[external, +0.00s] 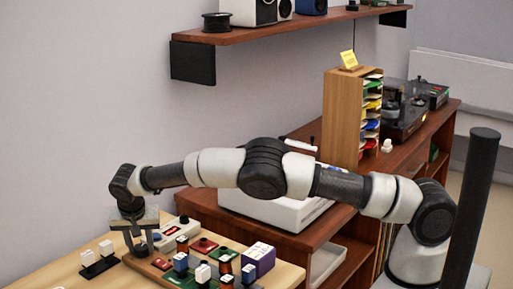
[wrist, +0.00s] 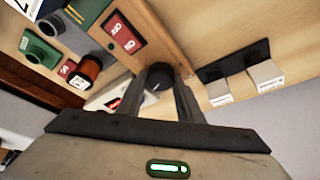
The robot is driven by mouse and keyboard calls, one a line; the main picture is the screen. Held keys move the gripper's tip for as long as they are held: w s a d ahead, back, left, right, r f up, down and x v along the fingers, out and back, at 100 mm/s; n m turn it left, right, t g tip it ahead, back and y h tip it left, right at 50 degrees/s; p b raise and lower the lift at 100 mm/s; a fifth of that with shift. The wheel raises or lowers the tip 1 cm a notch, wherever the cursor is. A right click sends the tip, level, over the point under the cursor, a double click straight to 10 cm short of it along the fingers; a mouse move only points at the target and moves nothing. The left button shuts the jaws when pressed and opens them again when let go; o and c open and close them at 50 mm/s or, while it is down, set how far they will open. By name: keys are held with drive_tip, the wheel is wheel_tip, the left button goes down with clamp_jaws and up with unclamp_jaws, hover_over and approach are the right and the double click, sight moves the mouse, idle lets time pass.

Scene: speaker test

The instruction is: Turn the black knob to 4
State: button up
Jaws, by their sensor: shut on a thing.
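The black knob (wrist: 158,78) is round and dark with a small pale mark. In the wrist view it sits between my fingertips on a wooden board (wrist: 165,42). My gripper (wrist: 160,74) is shut on the knob and points down at the board. In the external view my gripper (external: 138,248) is at the board's left end, and its fingers hide most of the knob there. No scale numbers around the knob are legible, so its setting cannot be told.
Red-labelled parts, coils and blue, white and green blocks crowd the board right of my gripper (external: 202,272). A black strip with white blocks (external: 98,258) lies close on the left. A brown cabinet (external: 280,243) and a wall shelf (external: 245,38) stand beyond.

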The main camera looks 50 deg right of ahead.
drive_tip(key=shift+m, duration=0.6)
drive_tip(key=o, duration=1.1)
drive_tip(key=shift+c, duration=0.2)
drive_tip(key=p+v, duration=0.1)
drive_tip(key=v, duration=1.6)
drive_tip(key=shift+w+a+r+p, duration=0.2)
drive_tip(key=shift+w+a+p, duration=0.05)
drive_tip(key=shift+a+p, duration=0.1)
